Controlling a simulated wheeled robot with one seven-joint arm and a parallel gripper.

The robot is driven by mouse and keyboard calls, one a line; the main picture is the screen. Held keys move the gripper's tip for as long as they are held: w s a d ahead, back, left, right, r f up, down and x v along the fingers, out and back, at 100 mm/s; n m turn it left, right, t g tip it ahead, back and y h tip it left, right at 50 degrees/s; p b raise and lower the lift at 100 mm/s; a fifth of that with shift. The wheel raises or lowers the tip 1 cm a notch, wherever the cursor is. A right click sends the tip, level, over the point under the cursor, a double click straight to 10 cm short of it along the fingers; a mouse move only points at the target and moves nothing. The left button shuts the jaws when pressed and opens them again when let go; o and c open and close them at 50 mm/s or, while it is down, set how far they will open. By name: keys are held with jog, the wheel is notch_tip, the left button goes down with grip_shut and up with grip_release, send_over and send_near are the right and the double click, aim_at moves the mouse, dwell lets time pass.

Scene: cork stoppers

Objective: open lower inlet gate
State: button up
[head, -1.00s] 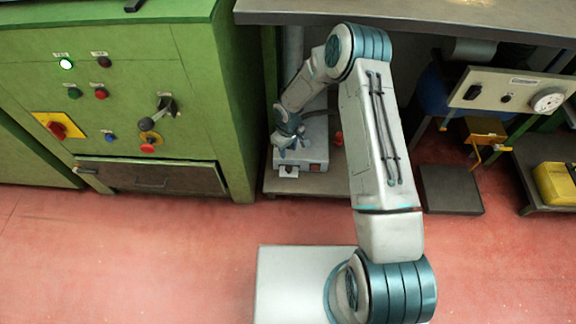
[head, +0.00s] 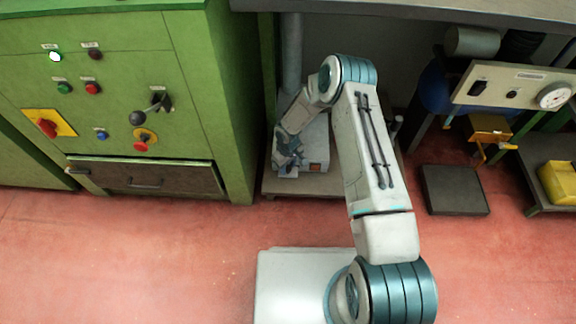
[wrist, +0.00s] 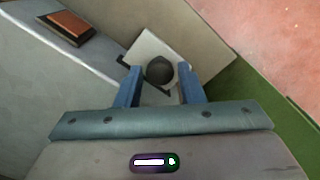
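My gripper (head: 287,168) is low under the bench, in front of a grey box (head: 318,140) on a low shelf. In the wrist view its two blue fingers (wrist: 158,70) are apart. A dark round knob (wrist: 159,71) shows between the fingertips, with a small gap visible on each side. Whether the knob is within their depth, I cannot tell. Behind the knob is a pale plate (wrist: 150,48) with a dark slot beside it. No label reads as the lower inlet gate. In the head view my gripper hides the knob and plate.
An orange-red switch (wrist: 72,24) sits on the grey box near the fingers. The green cabinet (head: 225,110) stands close on the left, with a lever (head: 148,110) and buttons. The bench top (head: 420,18) overhangs my arm. Red floor (head: 130,250) is clear in front.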

grip_shut()
jog(key=shift+s+p, duration=0.45)
jog(key=shift+s, duration=2.25)
jog(key=shift+o, duration=0.7)
grip_release()
jog(key=shift+r, duration=0.1)
notch_tip(320, 180, up, 14)
jog(key=p, duration=0.5)
jog(key=shift+f, duration=0.2)
